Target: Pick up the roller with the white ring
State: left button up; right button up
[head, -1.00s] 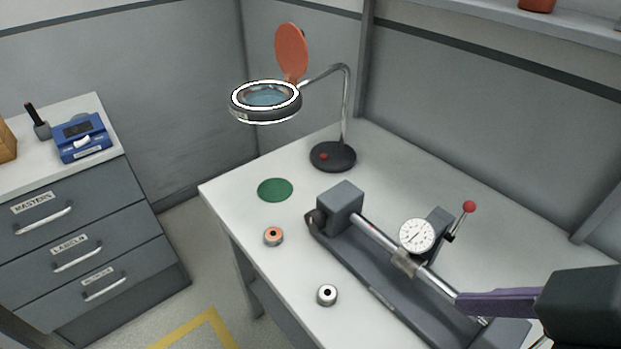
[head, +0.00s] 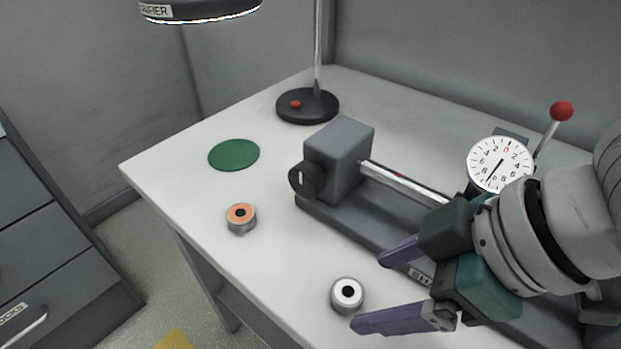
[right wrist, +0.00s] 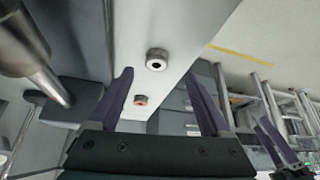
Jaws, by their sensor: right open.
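The roller with the white ring (head: 347,296) is a short grey cylinder standing upright on the white table near its front edge. It also shows in the right wrist view (right wrist: 156,60), beyond the fingertips. My right gripper (head: 371,291) is open and empty, its purple fingertips pointing left, just right of this roller. In the right wrist view the roller lies between the lines of the two fingers (right wrist: 160,75). A similar roller with an orange ring (head: 241,218) stands further left. Purple fingers, apparently my left gripper's (right wrist: 275,142), show partly in the right wrist view's lower right corner.
A grey bench fixture with a rod, dial gauge (head: 500,164) and red-knobbed lever (head: 562,111) lies behind and under my right arm. A green disc (head: 234,154) and the lamp base (head: 307,106) are further back. The table is clear between the two rollers.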

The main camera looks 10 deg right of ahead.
aim_at(349, 293)
jog(key=b+x, duration=0.1)
jog(key=x, duration=0.4)
jog(key=shift+w, duration=0.25)
jog(key=shift+c, duration=0.4)
grip_shut()
